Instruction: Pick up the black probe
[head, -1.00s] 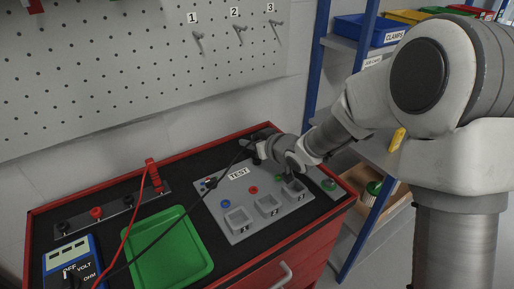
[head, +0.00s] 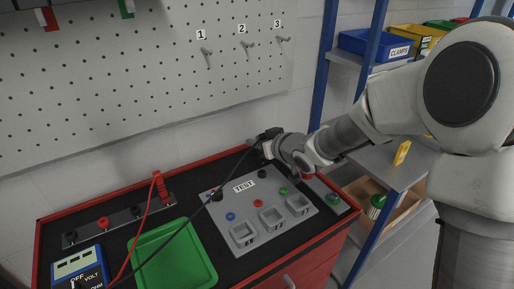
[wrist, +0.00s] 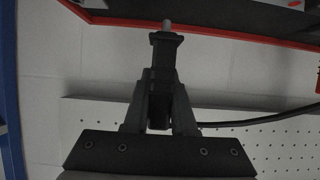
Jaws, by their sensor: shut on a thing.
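The black probe (wrist: 165,52) is between the two fingers of my gripper (wrist: 159,100) in the wrist view. Its body sticks out past the fingertips and ends in a short grey tip. In the head view my gripper (head: 264,141) is a dark shape above the far edge of the grey test panel (head: 240,232), and the probe is hard to tell apart from it. A black cable (head: 187,224) runs from the gripper area across the panel and green tray to the meter. It also shows in the wrist view (wrist: 240,122).
The red-edged bench holds a green tray (head: 172,262), a blue meter (head: 78,270) and a socket strip (head: 122,217) with a red probe (head: 162,187) standing in it. A shelf rack (head: 365,85) is at the right. The pegboard (head: 120,80) stands behind.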

